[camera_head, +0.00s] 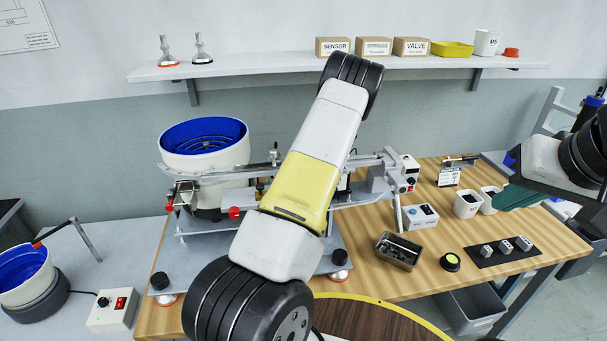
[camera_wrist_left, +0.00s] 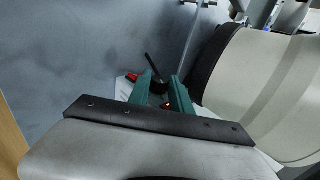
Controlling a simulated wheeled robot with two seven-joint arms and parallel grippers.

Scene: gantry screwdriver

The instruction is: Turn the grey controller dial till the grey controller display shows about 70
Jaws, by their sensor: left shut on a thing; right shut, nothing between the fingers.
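In the left wrist view, my left gripper (camera_wrist_left: 160,88) has its green fingers shut on a small black dial (camera_wrist_left: 158,86). A red switch (camera_wrist_left: 131,76) and a pale box edge show beside it. In the head view my left arm crosses the middle and its gripper is hidden, so I cannot tell from there which box it touches. A pale box with a red switch (camera_head: 409,165) stands behind, right of the arm, partly covered. No readable display number shows. My right gripper (camera_head: 505,197) is shut and empty, above the right of the wooden table.
Another control box (camera_head: 112,310) with a red switch stands at lower left, beside a small blue-lined bowl (camera_head: 22,275). A white box with a blue panel (camera_head: 421,216), white cups (camera_head: 467,204) and a metal tray (camera_head: 398,251) are on the wooden table.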

